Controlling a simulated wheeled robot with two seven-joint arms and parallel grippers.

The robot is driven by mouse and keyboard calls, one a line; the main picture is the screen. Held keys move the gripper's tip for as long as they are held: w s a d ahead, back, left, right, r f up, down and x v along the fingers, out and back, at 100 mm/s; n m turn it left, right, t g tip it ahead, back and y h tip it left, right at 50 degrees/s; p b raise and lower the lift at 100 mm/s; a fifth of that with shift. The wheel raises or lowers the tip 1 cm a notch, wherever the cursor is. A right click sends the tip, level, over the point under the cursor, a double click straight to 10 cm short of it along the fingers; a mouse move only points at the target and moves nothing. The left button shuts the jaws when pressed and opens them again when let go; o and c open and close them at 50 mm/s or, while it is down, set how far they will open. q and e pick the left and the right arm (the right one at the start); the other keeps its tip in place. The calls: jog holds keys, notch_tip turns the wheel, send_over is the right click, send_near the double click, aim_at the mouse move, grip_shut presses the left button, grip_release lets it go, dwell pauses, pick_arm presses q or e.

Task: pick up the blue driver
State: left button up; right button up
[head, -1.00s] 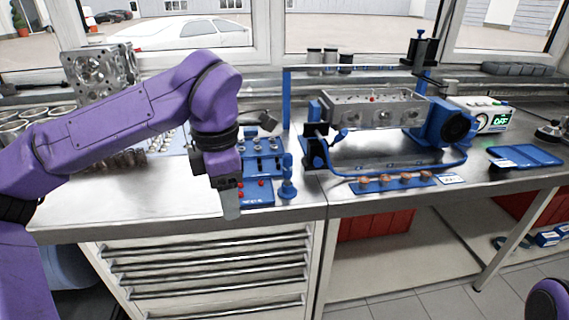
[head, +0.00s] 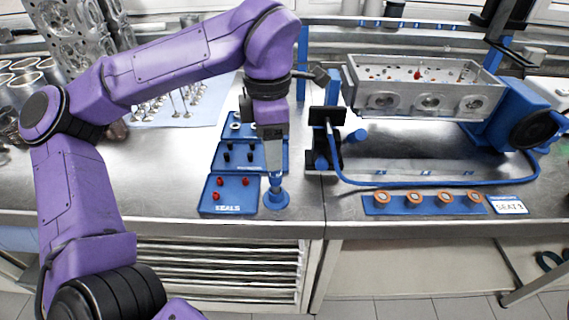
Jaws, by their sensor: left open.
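The blue driver (head: 276,199) stands upright on its round base on the metal bench, just right of the seals tray. My left gripper (head: 273,164) points down over it. Its finger overlaps the driver's top in the head view and hides it, so I cannot tell whether they touch. The left gripper is open, with nothing seen held in it. My right gripper is not in view.
The blue seals tray (head: 229,207) holds several small red parts, with more blue trays behind it. A cylinder head (head: 424,90) sits in a blue stand to the right. A blue strip (head: 375,208) with copper-coloured rings lies in front of it.

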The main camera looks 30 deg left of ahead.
aim_at(275, 173)
pick_arm(q)
jog(key=f, duration=0.7)
jog(key=shift+w+d+f, duration=0.25)
jog(key=shift+f, duration=0.05)
jog(key=shift+s, duration=0.1)
grip_shut()
